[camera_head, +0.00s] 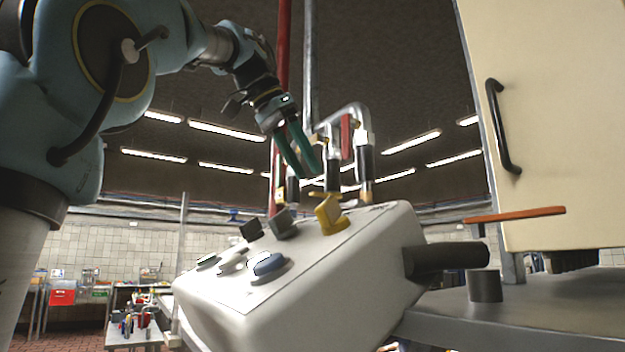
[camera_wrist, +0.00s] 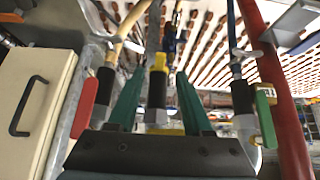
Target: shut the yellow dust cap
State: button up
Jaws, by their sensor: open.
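The yellow dust cap (camera_head: 328,214) is on the top face of a white box (camera_head: 330,265) in the head view. It appears raised and tilted up from the panel. My gripper (camera_head: 304,170) points down above the box, up and slightly left of the yellow cap, with its two teal fingers apart and nothing seen between them. I cannot tell its exact depth from the cap. In the wrist view my gripper (camera_wrist: 160,78) shows both teal fingers spread. A yellow part (camera_wrist: 158,63) shows between them there, but I cannot tell if it is the cap.
Dark raised caps (camera_head: 283,223) and a blue cap (camera_head: 266,263) share the box's panel. Pipes with a red-handled valve (camera_head: 347,135) stand behind the gripper. A black cylinder (camera_head: 447,259) sticks out at the box's right. A cream cabinet (camera_head: 550,120) stands at the right.

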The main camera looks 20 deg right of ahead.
jog(key=p+v, duration=0.1)
jog(key=v, duration=0.5)
jog(key=shift+a, duration=0.1)
dwell(0.3)
